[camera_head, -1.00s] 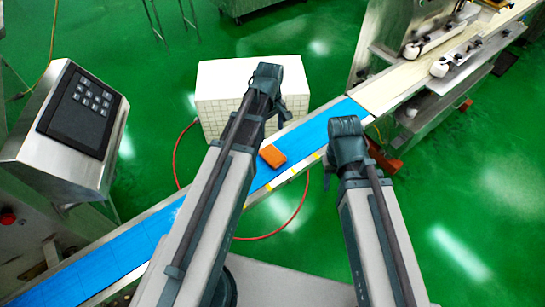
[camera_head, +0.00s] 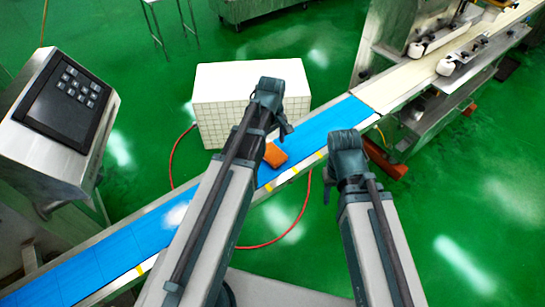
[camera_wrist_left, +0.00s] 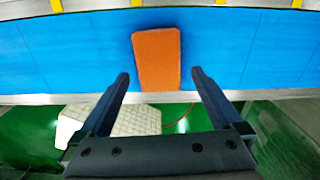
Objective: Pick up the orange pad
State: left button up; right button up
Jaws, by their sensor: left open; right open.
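The orange pad (camera_head: 275,154) lies on the blue conveyor belt (camera_head: 318,125), just right of my left arm in the head view. In the left wrist view the orange pad (camera_wrist_left: 157,59) lies flat on the blue belt, ahead of and between the two fingers. My left gripper (camera_wrist_left: 159,75) is open and empty, its fingertips short of the pad. In the head view the left gripper (camera_head: 286,128) is partly hidden by its wrist. My right gripper (camera_head: 328,188) is right of the belt, pointing down, with nothing seen in it.
A white tiled box (camera_head: 222,92) stands on the green floor behind the belt. A control panel (camera_head: 65,105) rises at the left. A machine with a cream belt (camera_head: 425,68) continues at the upper right. A red hose (camera_head: 300,215) loops on the floor.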

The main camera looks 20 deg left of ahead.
aim_at(273, 152)
pick_arm(q)
jog(key=f+b, duration=0.3)
jog(key=f, duration=0.1)
jog(key=shift+d, duration=0.2)
jog(key=shift+r, duration=0.1)
